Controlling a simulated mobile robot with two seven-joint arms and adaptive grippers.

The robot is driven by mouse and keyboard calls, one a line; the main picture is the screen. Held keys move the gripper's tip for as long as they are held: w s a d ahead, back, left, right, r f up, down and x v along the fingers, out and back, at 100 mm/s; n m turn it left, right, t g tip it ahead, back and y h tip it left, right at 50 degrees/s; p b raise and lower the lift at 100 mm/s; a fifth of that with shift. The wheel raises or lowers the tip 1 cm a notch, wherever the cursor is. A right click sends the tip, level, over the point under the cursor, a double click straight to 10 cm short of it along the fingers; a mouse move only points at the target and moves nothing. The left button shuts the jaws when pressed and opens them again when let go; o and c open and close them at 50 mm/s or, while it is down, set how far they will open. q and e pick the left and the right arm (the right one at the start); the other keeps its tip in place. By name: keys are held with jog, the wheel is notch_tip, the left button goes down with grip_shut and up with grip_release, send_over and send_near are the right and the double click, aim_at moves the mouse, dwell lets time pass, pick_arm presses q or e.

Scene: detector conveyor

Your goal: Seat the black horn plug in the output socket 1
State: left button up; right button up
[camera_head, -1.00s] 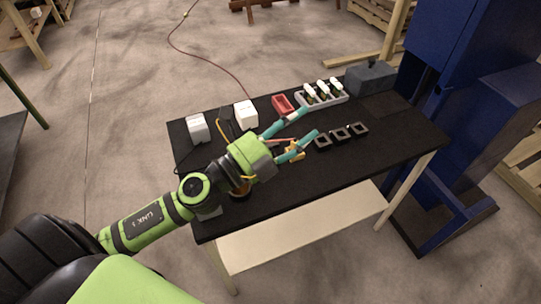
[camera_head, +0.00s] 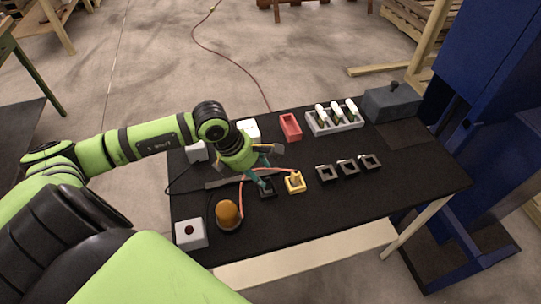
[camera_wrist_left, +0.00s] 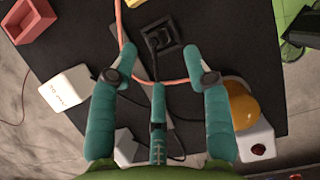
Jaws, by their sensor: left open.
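The black plug (camera_wrist_left: 158,40) sits in a square black holder (camera_wrist_left: 176,28) in the left wrist view, and a dark cable runs from it between my fingers. In the head view the black holder (camera_head: 267,190) is partly hidden by my left gripper (camera_head: 262,178). My left gripper (camera_wrist_left: 161,60) is open, fingers pointing down, one on either side of the line to the plug, with nothing between the tips. Three dark square sockets (camera_head: 346,167) stand in a row to the right; I cannot read which is output socket 1. My right gripper is out of view.
A yellow plug and base (camera_head: 295,183) stand just right of the black holder, with a reddish cable. An orange beacon (camera_head: 228,213) and a red-button box (camera_head: 190,234) are at the front left. A red bin (camera_head: 290,126) and a grey rack (camera_head: 345,126) stand behind.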

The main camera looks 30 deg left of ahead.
aim_at(267, 180)
pick_arm(q)
jog(key=p+x, duration=0.1)
jog(key=x, duration=0.1)
jog(key=w+p+x, duration=0.1)
jog(key=x, duration=0.2)
jog(key=shift+a, duration=0.1)
jog(key=shift+f, duration=0.2)
jog(key=shift+s, duration=0.25)
jog(key=shift+c, duration=0.4)
jog(key=shift+w, duration=0.15)
grip_shut()
